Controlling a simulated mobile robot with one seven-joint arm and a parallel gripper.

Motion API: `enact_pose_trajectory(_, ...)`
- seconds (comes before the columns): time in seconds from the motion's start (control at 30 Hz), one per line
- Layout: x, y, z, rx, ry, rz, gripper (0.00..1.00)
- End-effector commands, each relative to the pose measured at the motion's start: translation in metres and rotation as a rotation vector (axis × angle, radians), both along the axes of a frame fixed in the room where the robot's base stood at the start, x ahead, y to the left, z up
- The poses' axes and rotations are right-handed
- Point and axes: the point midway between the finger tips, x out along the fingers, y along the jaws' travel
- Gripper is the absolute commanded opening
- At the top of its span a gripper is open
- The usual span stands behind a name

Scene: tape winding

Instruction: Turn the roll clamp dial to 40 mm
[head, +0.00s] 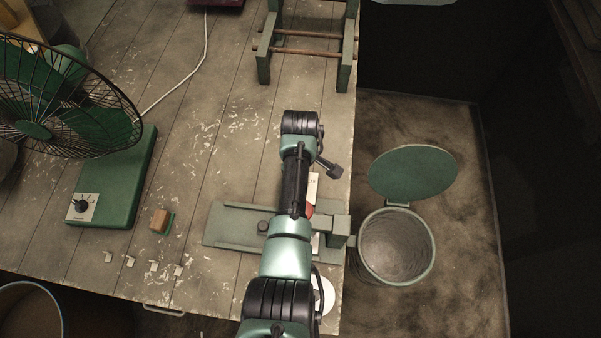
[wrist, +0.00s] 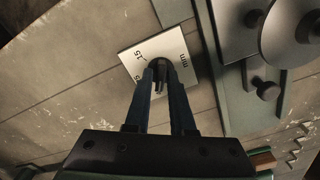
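The dial's white scale plate (wrist: 131,58) lies under my gripper in the wrist view. It reads "mm" and "15"; other marks are partly hidden. The dark dial knob (wrist: 160,64) stands on the plate. My gripper (wrist: 161,72) reaches down with its fingertips at either side of the knob. A gap shows between the fingers; whether they press on the knob I cannot tell. In the head view my arm covers the knob, and a strip of the plate (head: 313,186) shows. The green clamp base (head: 226,225) lies beside it.
A fan with a green base (head: 118,190) stands at the left. A small wooden block (head: 159,220) and several small pale pieces (head: 153,267) lie near the front edge. A green frame (head: 345,60) stands at the back. A bin (head: 397,248) stands right of the table.

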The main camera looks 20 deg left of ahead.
Motion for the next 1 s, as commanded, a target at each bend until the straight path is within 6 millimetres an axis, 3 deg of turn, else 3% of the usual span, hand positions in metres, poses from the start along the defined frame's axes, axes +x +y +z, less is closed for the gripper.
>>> enact_pose_trajectory(0.03,0.000,0.000,0.000,0.000,0.000,0.000,0.34)
enact_pose_trajectory(0.1,0.000,0.000,0.000,-0.001,0.000,-0.001,0.44)
enact_pose_trajectory(0.37,-0.001,-0.001,-0.001,-0.001,0.002,-0.002,0.44)
enact_pose_trajectory(0.53,0.000,-0.001,0.010,-0.002,0.000,-0.003,0.44)
enact_pose_trajectory(1.0,0.000,0.000,0.103,0.000,-0.003,-0.003,0.44)
